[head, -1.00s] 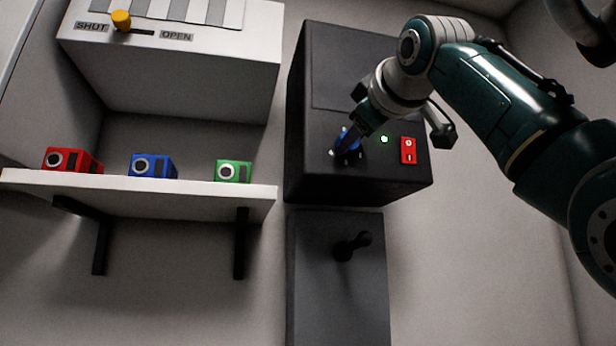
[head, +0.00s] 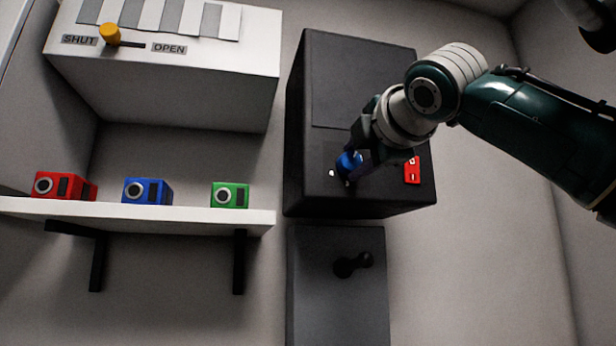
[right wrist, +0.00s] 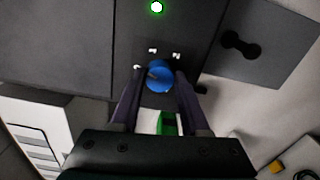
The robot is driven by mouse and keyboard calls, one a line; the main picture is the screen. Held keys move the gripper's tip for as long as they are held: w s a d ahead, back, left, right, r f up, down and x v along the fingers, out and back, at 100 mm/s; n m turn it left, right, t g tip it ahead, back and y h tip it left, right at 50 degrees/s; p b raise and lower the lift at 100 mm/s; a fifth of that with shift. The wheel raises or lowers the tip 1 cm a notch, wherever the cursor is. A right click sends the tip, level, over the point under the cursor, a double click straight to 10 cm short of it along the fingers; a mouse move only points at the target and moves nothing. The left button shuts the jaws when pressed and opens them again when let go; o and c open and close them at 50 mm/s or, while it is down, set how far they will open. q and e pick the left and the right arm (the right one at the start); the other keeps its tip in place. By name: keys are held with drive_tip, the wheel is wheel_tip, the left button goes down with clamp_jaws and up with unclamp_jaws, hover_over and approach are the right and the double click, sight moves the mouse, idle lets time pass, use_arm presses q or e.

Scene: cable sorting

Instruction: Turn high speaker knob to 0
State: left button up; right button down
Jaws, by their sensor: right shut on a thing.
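The high speaker (head: 340,85) is a black box on the wall. Its blue knob (head: 348,163) sits on the lower front face, with small white marks around it. My right gripper (head: 352,168) is shut on the knob, coming from the upper right. In the right wrist view the knob (right wrist: 160,75) lies between my two dark fingers, with white marks (right wrist: 176,56) beside it. The number at the knob's pointer is too small to read. My left gripper is not in view.
A lit green lamp (right wrist: 157,7) shows in the right wrist view. Below is a grey box (head: 312,290) with a dark handle (head: 352,264). A white shelf (head: 190,213) holds red, blue and green small boxes.

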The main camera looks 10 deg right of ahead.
drive_tip(key=shift+n+p, duration=1.7)
drive_tip(key=shift+n, duration=0.6)
drive_tip(key=shift+c, duration=2)
unclamp_jaws()
